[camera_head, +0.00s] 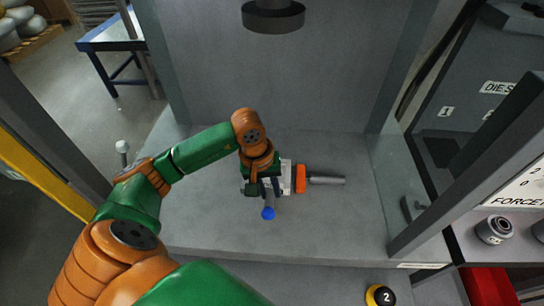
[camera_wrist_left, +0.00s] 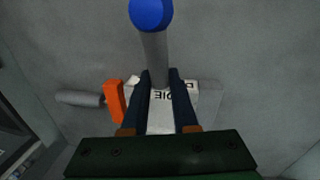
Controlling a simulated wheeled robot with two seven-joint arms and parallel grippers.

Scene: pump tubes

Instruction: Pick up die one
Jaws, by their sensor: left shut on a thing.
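The die (camera_head: 286,178) is a white block with an orange collar (camera_head: 300,179) and a grey rod pointing right. A grey handle with a blue ball (camera_head: 268,213) points toward the front. In the left wrist view the white block (camera_wrist_left: 205,97) carries black letters reading "DIE"; the rest of its label is covered. My left gripper (camera_head: 266,188) is over the die, its two dark fingers (camera_wrist_left: 163,78) on either side of the grey handle, shut on the die. I cannot tell whether the die touches the floor below. My right gripper is not in view.
The die is inside a grey press chamber with a floor (camera_head: 215,220), under a dark round ram (camera_head: 273,17). A glass panel (camera_head: 400,190) stands at the right. Beyond it are metal cylinders (camera_head: 494,229) on a shelf and a dark panel marked "DIES".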

